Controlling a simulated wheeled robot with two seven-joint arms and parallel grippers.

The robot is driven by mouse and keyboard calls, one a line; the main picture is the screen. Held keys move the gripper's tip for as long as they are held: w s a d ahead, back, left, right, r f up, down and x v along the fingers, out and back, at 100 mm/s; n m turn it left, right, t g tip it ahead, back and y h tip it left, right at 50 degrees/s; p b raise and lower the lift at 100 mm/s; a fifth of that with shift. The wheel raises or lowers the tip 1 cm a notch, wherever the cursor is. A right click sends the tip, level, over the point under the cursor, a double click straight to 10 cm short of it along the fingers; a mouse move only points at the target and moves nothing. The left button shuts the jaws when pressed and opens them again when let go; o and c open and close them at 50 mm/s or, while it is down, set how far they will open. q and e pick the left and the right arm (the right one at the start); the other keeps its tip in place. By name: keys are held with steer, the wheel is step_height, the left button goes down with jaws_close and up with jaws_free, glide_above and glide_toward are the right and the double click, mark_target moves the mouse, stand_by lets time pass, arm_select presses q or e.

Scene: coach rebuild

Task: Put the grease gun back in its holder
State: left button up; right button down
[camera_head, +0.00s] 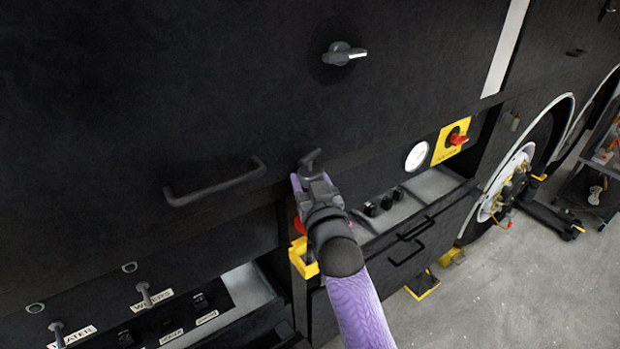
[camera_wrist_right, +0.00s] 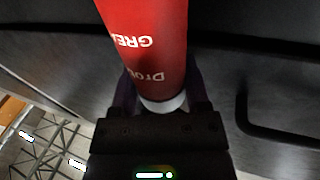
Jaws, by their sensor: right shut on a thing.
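The grease gun is a red cylinder (camera_wrist_right: 147,40) with white lettering and a pale end band in the right wrist view. My right gripper (camera_head: 311,181) is shut on it, with purple fingers on both sides. In the head view the gripper and wrist hide most of the gun; a small red part (camera_head: 299,225) shows to their left. A yellow bracket (camera_head: 304,262), apparently the holder, is on the dark panel edge just below the gripper, partly behind my wrist. I cannot tell whether the gun touches it. My left gripper is not in view.
A black bar handle (camera_head: 215,182) is left of the gripper. A T-handle (camera_head: 344,54) sits higher on the dark panel. A gauge (camera_head: 417,156) and a red switch on a yellow plate (camera_head: 452,140) are to the right. Open bays lie below. Grey floor (camera_head: 500,290) is clear at lower right.

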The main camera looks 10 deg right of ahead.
steer(key=shift+f+b, duration=0.3)
steer(key=shift+f, duration=0.2)
steer(key=shift+r, duration=0.1)
steer(key=shift+s+f, duration=0.1)
steer(key=shift+f, duration=0.1)
stand_by(0.5)
steer(key=shift+f, duration=0.1)
steer(key=shift+f+b, duration=1.6)
steer(key=shift+f, duration=1.05)
stand_by(0.4)
